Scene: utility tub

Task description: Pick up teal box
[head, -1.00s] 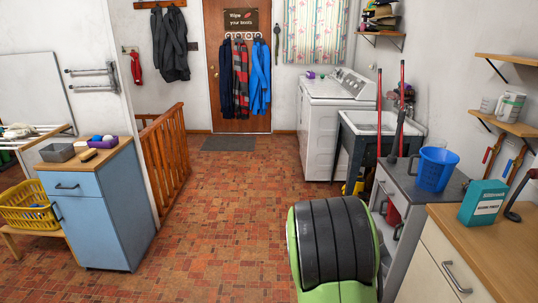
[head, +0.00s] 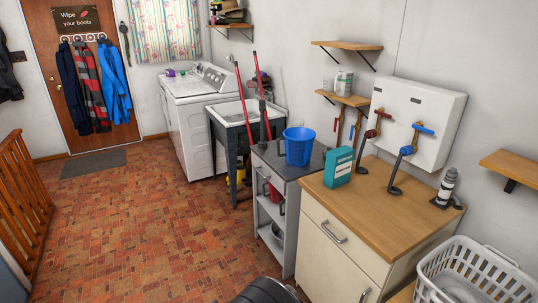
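The teal box (head: 339,167) stands upright on the left part of the wooden countertop (head: 405,200) at the right. It has a white label on its front. Part of my own arm shows as a dark rounded shape at the bottom edge of the head view. My gripper is not in view, so its state does not show.
A blue bucket (head: 298,147) stands on the grey shelf unit (head: 282,164) just left of the box. Pipes with red and blue valves (head: 400,152) rise behind it. A white laundry basket (head: 475,272) is at the lower right.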

